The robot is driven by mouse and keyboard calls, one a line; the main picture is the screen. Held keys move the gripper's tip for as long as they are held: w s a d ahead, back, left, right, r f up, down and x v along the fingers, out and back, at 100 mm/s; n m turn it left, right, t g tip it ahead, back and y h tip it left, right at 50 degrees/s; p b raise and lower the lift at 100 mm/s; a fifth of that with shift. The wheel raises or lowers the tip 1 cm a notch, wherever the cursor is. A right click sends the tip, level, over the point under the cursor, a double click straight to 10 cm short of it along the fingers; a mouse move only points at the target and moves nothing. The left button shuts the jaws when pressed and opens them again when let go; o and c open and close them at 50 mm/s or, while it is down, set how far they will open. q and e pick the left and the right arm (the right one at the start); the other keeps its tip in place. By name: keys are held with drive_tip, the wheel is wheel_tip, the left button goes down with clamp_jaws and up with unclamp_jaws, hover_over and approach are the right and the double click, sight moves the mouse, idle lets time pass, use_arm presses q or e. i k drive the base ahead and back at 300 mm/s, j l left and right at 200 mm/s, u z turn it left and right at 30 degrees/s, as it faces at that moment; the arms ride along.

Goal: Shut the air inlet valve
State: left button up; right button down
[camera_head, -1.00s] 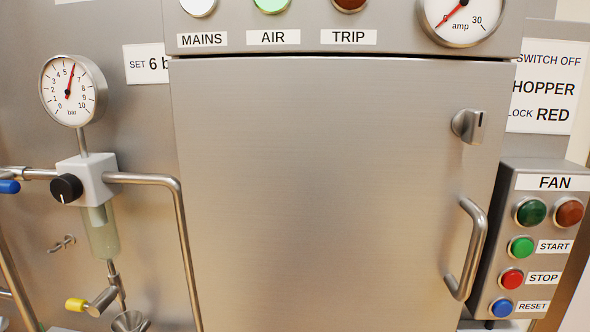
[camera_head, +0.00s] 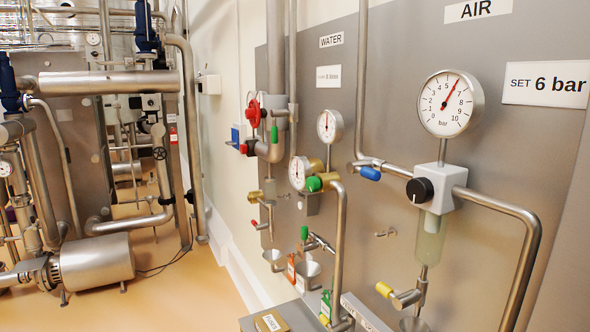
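The air panel is at the right under the AIR label (camera_head: 476,9). A blue-handled valve (camera_head: 370,173) sits on the steel air pipe just left of the regulator. Its handle lies roughly along the pipe. The regulator (camera_head: 436,190) is a pale block with a black knob (camera_head: 419,190) and a clear bowl below. The pressure gauge (camera_head: 450,104) above it has its red needle between 5 and 7. A yellow-handled drain valve (camera_head: 384,289) is below the bowl. Neither of my grippers is in view.
A water section with a red handwheel (camera_head: 253,113), gauges and green handles stands left of the air panel. A grey box (camera_head: 268,322) juts out at the bottom. Open floor (camera_head: 180,285) lies to the left, with a large steel machine (camera_head: 96,262) beyond.

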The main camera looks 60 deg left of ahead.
sight(364, 167)
drive_tip(key=u, duration=1.65)
